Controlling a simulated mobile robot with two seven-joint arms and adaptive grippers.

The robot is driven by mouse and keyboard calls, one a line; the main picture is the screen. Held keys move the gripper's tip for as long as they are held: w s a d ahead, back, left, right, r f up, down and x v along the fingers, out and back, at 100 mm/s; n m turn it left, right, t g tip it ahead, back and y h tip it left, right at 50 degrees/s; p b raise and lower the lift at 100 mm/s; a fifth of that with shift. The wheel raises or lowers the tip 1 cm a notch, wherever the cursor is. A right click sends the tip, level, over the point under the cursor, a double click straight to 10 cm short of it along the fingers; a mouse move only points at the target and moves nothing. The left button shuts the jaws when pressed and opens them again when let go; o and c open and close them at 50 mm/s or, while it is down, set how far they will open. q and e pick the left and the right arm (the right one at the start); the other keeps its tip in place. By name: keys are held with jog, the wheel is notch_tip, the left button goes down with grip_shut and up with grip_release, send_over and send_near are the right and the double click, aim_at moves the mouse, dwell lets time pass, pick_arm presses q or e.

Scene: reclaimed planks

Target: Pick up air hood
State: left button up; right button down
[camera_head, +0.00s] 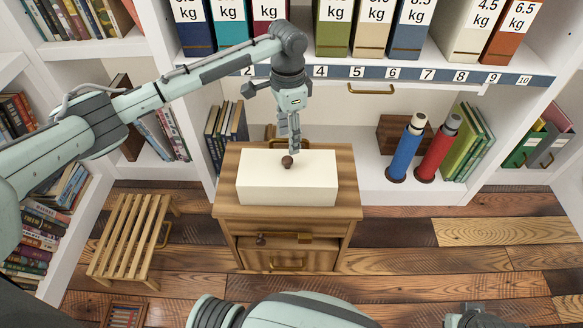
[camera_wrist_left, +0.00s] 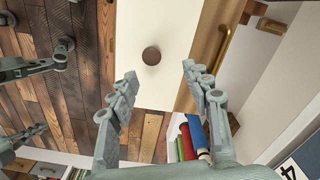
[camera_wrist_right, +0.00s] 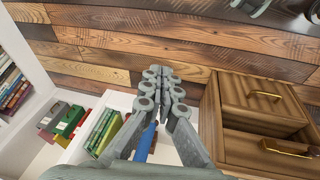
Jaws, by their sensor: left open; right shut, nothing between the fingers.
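The air hood appears to be the cream box-shaped cover (camera_head: 260,187) with a round dark brown knob (camera_head: 287,161) on top. It sits on a small wooden cabinet (camera_head: 228,200). The hood (camera_wrist_left: 165,25) and its knob (camera_wrist_left: 151,56) also show in the left wrist view. My left gripper (camera_head: 294,148) points down just above the hood, close to the knob. Its fingers (camera_wrist_left: 158,76) are open, with the knob slightly ahead of the gap between the tips and nothing held. My right gripper (camera_wrist_right: 166,74) is shut and empty, away from the hood.
A white shelf with numbered binders and a label strip (camera_head: 400,73) stands behind the cabinet. A blue cylinder (camera_head: 405,150) and a red cylinder (camera_head: 438,150) stand in its lower bay, right. A slatted wooden stool (camera_head: 130,235) is left of the cabinet. Plank floor is clear at right.

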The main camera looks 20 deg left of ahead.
aim_at(287, 159)
pick_arm(q)
jog(key=f, duration=0.2)
jog(key=s+f, duration=0.1)
jog(key=f, duration=0.3)
jog(key=shift+s+f, duration=0.25)
jog(key=shift+f, duration=0.25)
pick_arm(e)
jog(key=shift+s+r, duration=0.4)
jog(key=shift+r, duration=0.3)
pick_arm(q)
jog(key=shift+c, duration=0.5)
grip_shut()
pick_arm(e)
jog(key=shift+f, duration=0.1)
